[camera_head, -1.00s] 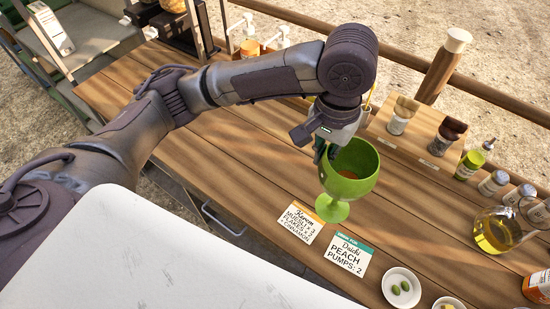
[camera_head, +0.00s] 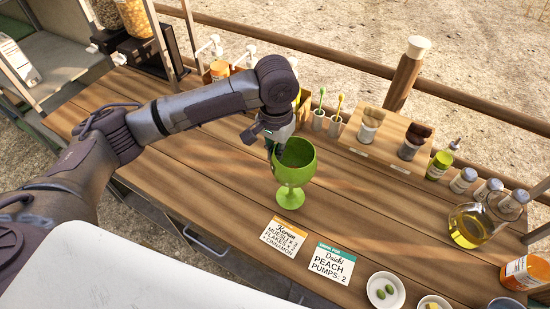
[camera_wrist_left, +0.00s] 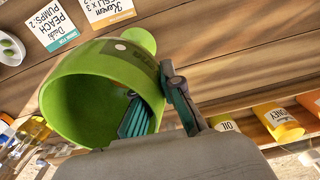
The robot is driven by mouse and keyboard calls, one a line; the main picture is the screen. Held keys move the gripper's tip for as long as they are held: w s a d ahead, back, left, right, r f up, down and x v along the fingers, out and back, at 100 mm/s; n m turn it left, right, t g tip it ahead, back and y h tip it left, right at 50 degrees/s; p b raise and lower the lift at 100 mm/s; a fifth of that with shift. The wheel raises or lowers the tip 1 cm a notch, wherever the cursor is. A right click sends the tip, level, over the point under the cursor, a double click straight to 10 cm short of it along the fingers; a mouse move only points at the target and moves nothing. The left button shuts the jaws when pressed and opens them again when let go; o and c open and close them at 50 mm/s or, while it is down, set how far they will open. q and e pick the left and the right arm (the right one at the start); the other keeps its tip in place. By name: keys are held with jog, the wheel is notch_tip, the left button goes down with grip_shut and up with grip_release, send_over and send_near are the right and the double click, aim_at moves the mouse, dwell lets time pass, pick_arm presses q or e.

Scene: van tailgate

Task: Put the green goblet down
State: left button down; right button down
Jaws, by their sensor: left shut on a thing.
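The green goblet (camera_head: 293,172) stands upright over the wooden counter (camera_head: 190,180), behind the two order cards. My left gripper (camera_head: 277,152) is shut on the left side of its bowl near the rim. In the left wrist view, one finger is inside the green goblet (camera_wrist_left: 85,105) and the other outside its wall (camera_wrist_left: 157,100). The goblet looks empty. Its foot is at or very near the counter; I cannot tell whether it touches. My right gripper is not in view.
The Karem card (camera_head: 284,237) and Daichi card (camera_head: 329,263) lie in front of the goblet. A small white dish with olives (camera_head: 386,290) is at front right. Cups, a wooden stand (camera_head: 390,142), bottles and an oil jug (camera_head: 470,225) line the back and right. The counter left is clear.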

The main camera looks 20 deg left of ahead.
pick_arm(q)
jog(key=shift+f+p, duration=0.3)
jog(key=shift+f, duration=1.35)
jog(key=c, duration=1.4)
grip_release()
jog(key=shift+f, duration=0.1)
jog(key=shift+o, duration=0.4)
jog(key=shift+r, duration=0.25)
notch_tip(320, 180, up, 10)
jog(key=shift+d+r+b, duration=0.1)
jog(key=shift+r+b, duration=0.15)
jog(key=shift+b, duration=0.95)
jog(key=shift+r, duration=0.65)
